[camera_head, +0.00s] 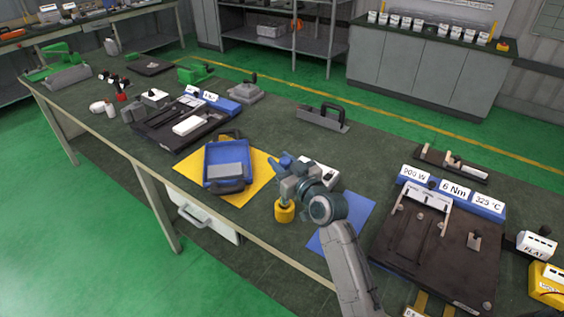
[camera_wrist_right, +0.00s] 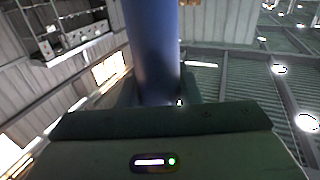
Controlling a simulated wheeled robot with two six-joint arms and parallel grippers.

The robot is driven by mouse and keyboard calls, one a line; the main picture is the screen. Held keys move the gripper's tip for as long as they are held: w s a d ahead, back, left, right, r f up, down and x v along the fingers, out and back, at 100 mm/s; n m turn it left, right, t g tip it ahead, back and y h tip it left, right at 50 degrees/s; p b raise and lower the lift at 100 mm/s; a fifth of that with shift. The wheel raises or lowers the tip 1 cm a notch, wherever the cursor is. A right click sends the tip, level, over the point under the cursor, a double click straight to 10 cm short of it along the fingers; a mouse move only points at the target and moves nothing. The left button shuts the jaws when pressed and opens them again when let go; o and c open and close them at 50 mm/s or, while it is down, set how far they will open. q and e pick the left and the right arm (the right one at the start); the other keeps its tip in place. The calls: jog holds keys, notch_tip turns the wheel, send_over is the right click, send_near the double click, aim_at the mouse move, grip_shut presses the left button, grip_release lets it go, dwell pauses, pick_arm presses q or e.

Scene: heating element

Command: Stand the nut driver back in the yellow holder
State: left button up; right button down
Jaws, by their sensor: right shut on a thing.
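My right gripper (camera_head: 287,184) is shut on the nut driver, whose blue handle (camera_head: 285,161) shows above the jaws. In the right wrist view the blue handle (camera_wrist_right: 150,45) fills the middle and rises from between the jaws. The yellow holder (camera_head: 284,212) stands on the bench right below the gripper. The gripper and wrist hide the driver's lower part, so I cannot tell whether its tip is inside the holder or above it. My left gripper is not in view.
A blue bin (camera_head: 226,183) on a yellow mat (camera_head: 262,165) stands left of the holder. A blue mat (camera_head: 350,218) lies to the right, under my forearm. A dark fixture with white labels (camera_head: 440,245) is further right. A white switch box (camera_head: 322,172) sits behind the gripper.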

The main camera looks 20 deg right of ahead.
jog(key=shift+f+b, duration=2.8)
jog(key=shift+f, duration=0.15)
jog(key=c, duration=1)
grip_release()
jog(key=shift+o, duration=0.2)
jog(key=shift+f, duration=0.1)
jog(key=b+v, duration=0.2)
jog(key=v, duration=0.9)
